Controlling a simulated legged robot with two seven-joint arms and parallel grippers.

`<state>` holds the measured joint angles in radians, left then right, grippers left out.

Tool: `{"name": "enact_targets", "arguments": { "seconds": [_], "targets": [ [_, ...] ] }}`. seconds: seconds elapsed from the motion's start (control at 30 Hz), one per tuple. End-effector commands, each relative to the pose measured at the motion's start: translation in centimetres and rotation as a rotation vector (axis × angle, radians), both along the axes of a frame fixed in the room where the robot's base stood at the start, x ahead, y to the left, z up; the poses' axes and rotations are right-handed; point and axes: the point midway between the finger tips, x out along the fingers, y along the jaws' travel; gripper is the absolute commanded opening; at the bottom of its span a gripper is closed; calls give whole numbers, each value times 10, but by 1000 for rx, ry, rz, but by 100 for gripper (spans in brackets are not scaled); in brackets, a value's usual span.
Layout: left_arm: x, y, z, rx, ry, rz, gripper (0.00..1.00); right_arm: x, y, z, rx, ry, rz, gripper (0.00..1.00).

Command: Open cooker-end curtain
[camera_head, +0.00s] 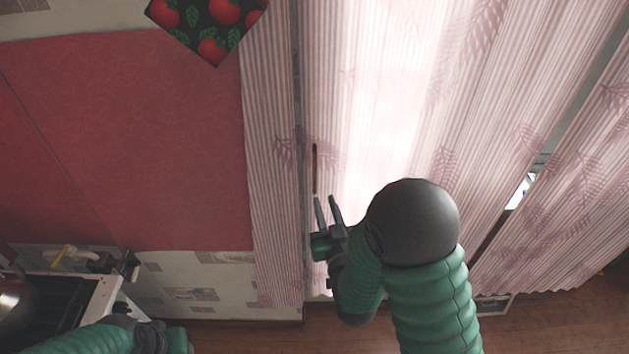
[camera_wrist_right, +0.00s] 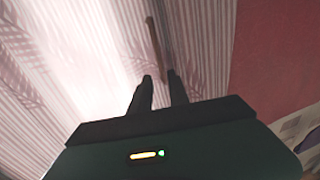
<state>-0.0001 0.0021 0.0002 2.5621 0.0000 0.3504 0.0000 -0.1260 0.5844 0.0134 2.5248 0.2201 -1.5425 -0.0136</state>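Pink striped curtains with leaf prints hang before a bright window. A narrow strip (camera_head: 270,150) hangs at the left, on the cooker's side, and a wide panel (camera_head: 480,70) hangs right of a dark gap. A thin brown upright bar (camera_head: 315,168) is at the wide panel's left edge; it also shows in the right wrist view (camera_wrist_right: 154,48). My right gripper (camera_head: 328,199) is open, its narrow fingers pointing at the curtain just below the bar. My left arm's end is at the bottom left, fingers hidden.
The cooker (camera_head: 98,308) with a metal pot (camera_head: 14,300) stands at the lower left, close to my left arm. A red wall panel (camera_head: 140,140) is left of the curtains. Another curtain panel (camera_head: 590,190) hangs at the right. Wooden floor (camera_head: 550,315) shows below.

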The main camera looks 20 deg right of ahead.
Motion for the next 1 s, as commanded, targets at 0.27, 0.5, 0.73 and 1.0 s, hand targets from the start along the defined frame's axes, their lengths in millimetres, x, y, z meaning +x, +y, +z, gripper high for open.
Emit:
{"name": "enact_targets", "arguments": {
  "seconds": [0.27,0.5,0.73,1.0],
  "targets": [
    [2,0,28,0,-5,1,36,70,-7,8,0,0,-2,22],
    [2,0,40,0,-5,0,36,117,-11,6,0,0,-1,22],
    [1,0,41,0,-5,0,36,128,-12,4,0,0,0,22],
    [1,0,41,0,-4,0,36,128,-11,4,0,1,0,6]
  ]
}}
